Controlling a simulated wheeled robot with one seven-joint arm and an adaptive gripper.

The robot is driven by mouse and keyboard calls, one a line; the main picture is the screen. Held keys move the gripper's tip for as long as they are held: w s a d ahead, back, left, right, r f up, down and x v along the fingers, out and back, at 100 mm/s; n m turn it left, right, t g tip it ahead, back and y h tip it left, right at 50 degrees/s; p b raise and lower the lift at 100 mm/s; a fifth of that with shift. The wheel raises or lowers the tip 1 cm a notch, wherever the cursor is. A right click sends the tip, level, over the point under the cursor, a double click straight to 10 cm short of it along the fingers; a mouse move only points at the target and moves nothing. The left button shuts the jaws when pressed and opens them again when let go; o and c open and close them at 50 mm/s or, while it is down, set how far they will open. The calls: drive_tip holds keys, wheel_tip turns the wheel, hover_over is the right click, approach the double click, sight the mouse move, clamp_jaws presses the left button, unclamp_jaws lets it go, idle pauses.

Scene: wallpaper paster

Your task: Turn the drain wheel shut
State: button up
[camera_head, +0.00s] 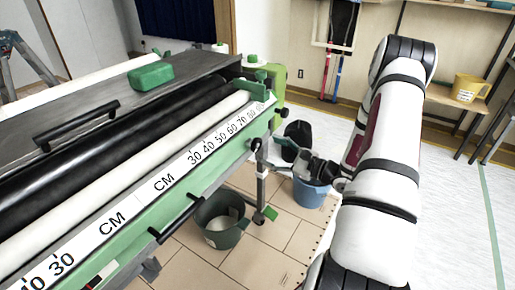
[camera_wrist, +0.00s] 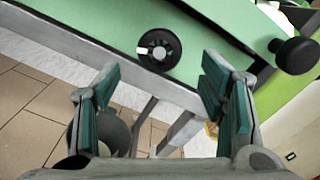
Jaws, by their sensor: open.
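The drain wheel (camera_wrist: 158,49) is a small round black wheel with a pale hub and a white mark at its left side. It sits on the green side of the pasting machine in the wrist view. What looks like the same wheel shows small at the machine's right end (camera_head: 256,144) in the head view. My gripper (camera_wrist: 161,92) is open, with its two teal-padded fingers spread and nothing between them. In the picture, the wheel lies above and between the fingertips, apart from them. In the head view my gripper (camera_head: 284,158) is right of the machine's end.
A black knob (camera_wrist: 295,55) sticks out right of the wheel. A dark green bucket (camera_head: 222,238) stands on the floor below the machine, and a blue bucket (camera_head: 311,192) stands under my gripper. Machine legs (camera_wrist: 178,133) show below the wheel.

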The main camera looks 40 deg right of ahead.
sight(259, 146)
drive_tip(key=x, duration=0.6)
drive_tip(key=shift+b, duration=0.4)
drive_tip(key=c, duration=1.2)
